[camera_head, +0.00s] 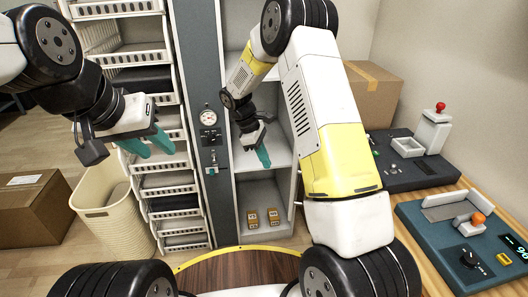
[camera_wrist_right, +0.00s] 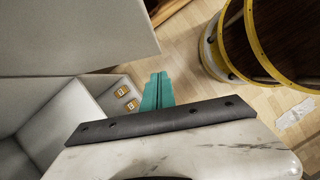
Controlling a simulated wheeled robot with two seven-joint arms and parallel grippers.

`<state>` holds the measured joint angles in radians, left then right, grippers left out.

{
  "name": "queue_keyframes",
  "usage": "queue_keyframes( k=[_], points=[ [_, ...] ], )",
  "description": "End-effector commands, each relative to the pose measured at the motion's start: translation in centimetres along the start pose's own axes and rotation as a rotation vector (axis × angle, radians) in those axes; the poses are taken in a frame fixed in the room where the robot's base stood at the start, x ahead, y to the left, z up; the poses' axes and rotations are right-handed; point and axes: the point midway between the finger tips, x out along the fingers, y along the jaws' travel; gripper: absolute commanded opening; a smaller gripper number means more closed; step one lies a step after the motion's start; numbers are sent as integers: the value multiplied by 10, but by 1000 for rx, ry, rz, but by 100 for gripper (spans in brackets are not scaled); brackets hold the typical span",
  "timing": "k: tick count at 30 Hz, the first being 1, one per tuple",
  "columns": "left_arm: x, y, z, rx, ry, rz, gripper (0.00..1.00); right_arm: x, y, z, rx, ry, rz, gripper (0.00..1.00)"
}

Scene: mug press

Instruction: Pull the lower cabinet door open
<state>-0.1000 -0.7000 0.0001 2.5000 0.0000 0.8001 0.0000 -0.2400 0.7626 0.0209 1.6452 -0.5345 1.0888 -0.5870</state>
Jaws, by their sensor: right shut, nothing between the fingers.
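The cabinet (camera_head: 223,190) stands in the middle, with a grey-blue front post and pale shelves. Its lower compartment (camera_head: 253,190) shows uncovered, with small orange-brown boxes (camera_head: 274,215) on its floor; they also show in the right wrist view (camera_wrist_right: 120,92). A large pale panel (camera_wrist_right: 75,38) fills the upper left there; I cannot tell whether it is the door or a shelf. My right gripper (camera_head: 263,157) is shut and empty, its teal fingers (camera_wrist_right: 158,92) together, pointing down at the cabinet front. My left gripper (camera_head: 155,147) is open and empty, left of the cabinet.
A rack of white baskets (camera_head: 172,185) stands left of the cabinet, with a cream bin (camera_head: 105,215) and a cardboard box (camera_head: 33,210) beyond. The wooden counter at right holds a dark machine (camera_head: 410,165) and a blue scale-like device (camera_head: 465,240). Another cardboard box (camera_head: 372,95) stands behind.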

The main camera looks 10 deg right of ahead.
Motion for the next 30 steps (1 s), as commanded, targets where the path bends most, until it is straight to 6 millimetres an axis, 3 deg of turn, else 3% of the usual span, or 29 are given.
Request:
queue_keyframes(
  k=[6,11,18,30],
  points=[
    [0,0,0,0,0,0,36,50,-1,1,1,-3,-5,0],
    [0,0,0,0,0,0,36,80,-1,3,1,-2,-4,0],
    [0,0,0,0,0,0,36,88,-1,32,3,1,-2,0],
    [0,0,0,0,0,0,36,90,-1,38,2,1,-1,0]
  ],
)
